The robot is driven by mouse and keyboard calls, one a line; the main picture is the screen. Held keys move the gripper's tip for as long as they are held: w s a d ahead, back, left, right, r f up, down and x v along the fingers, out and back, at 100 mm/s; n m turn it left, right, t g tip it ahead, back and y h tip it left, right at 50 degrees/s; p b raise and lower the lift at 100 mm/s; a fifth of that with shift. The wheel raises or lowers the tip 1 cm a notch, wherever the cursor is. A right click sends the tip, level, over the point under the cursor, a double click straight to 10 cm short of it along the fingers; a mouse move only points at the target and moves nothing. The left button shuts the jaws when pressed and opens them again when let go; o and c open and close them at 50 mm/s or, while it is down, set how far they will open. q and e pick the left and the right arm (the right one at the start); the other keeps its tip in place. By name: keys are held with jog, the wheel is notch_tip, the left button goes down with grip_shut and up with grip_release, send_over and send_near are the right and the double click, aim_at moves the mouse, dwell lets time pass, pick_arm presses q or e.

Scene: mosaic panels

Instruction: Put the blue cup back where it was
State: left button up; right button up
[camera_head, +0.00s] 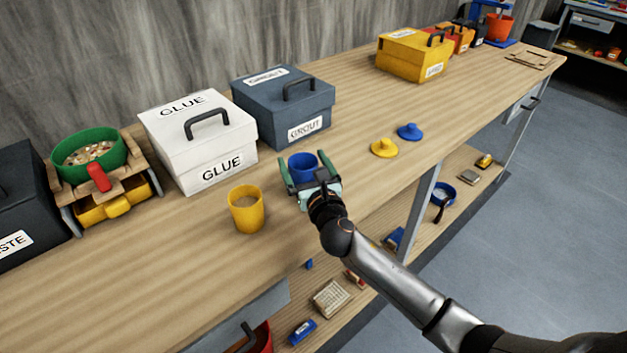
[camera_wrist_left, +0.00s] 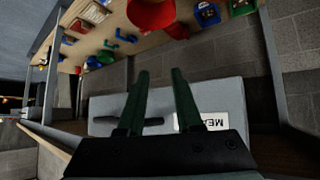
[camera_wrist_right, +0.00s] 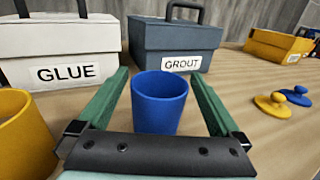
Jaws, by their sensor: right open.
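The blue cup (camera_head: 303,166) stands upright on the wooden workbench (camera_head: 345,140), in front of the dark blue GROUT box. My right gripper (camera_head: 300,172) is open around it, one finger on each side. In the right wrist view the blue cup (camera_wrist_right: 160,102) sits between the two green fingers (camera_wrist_right: 158,98), with gaps visible on both sides. My left gripper (camera_wrist_left: 158,85) shows only in the left wrist view.
A yellow cup (camera_head: 246,209) stands left of the blue cup. Behind are the white GLUE box (camera_head: 198,140) and the GROUT box (camera_head: 283,103). A yellow lid (camera_head: 384,147) and a blue lid (camera_head: 410,131) lie to the right. The bench front is clear.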

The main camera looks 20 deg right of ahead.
jog(key=s, duration=0.8)
jog(key=shift+s+a, duration=0.2)
jog(key=shift+s, duration=0.15)
